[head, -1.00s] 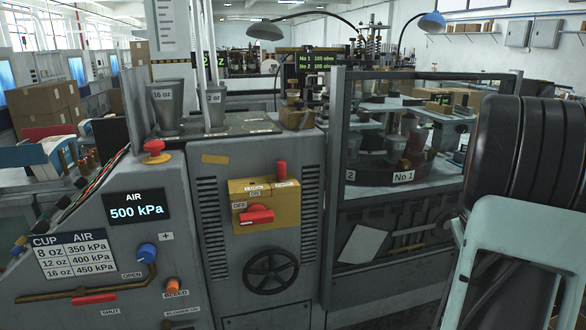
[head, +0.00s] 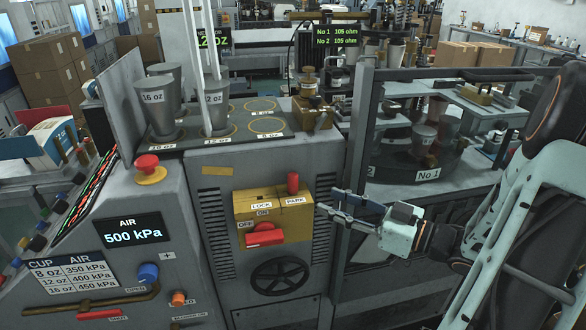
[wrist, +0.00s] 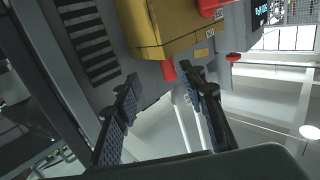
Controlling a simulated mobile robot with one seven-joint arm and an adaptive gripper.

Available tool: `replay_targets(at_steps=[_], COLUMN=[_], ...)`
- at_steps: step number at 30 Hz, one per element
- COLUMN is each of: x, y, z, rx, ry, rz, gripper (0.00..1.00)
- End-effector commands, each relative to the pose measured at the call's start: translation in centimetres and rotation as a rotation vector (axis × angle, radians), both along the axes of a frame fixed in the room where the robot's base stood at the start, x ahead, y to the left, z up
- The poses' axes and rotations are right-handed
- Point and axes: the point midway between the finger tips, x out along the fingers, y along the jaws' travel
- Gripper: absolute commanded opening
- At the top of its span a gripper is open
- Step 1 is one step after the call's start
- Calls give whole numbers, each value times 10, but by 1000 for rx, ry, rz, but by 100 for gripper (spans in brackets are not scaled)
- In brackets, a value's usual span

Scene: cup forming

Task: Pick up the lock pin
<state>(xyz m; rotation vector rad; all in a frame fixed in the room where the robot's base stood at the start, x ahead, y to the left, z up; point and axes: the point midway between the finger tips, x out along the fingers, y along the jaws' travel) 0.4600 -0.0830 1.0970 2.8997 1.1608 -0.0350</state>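The red lock pin (head: 293,183) stands upright at the PARK label on top of the yellow switch box (head: 270,222). The LOCK label on the box has no pin standing at it. The red switch handle (head: 264,235) on the box's front lies near OFF. My gripper (head: 326,204) is open and empty, just right of the box and slightly lower than the pin. In the wrist view the red pin (wrist: 168,70) shows just beyond and between the two fingertips of my gripper (wrist: 162,82), apart from both.
A dark handwheel (head: 280,275) sits below the box. Grey cups (head: 215,105) stand on the bench top behind, with a brass fixture (head: 310,105) to their right. A framed guard enclosure (head: 365,150) stands close behind my gripper. A red mushroom button (head: 148,165) is at left.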

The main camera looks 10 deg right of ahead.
Motion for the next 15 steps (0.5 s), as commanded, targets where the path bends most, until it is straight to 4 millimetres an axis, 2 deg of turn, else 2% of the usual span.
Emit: replay_targets(at_steps=[4, 9, 15], x=[-1, 19, 33], y=[13, 33, 46], z=[8, 9, 8], rx=[29, 28, 27], ry=[-13, -14, -14], rz=[29, 31, 26], gripper=[38, 38, 38])
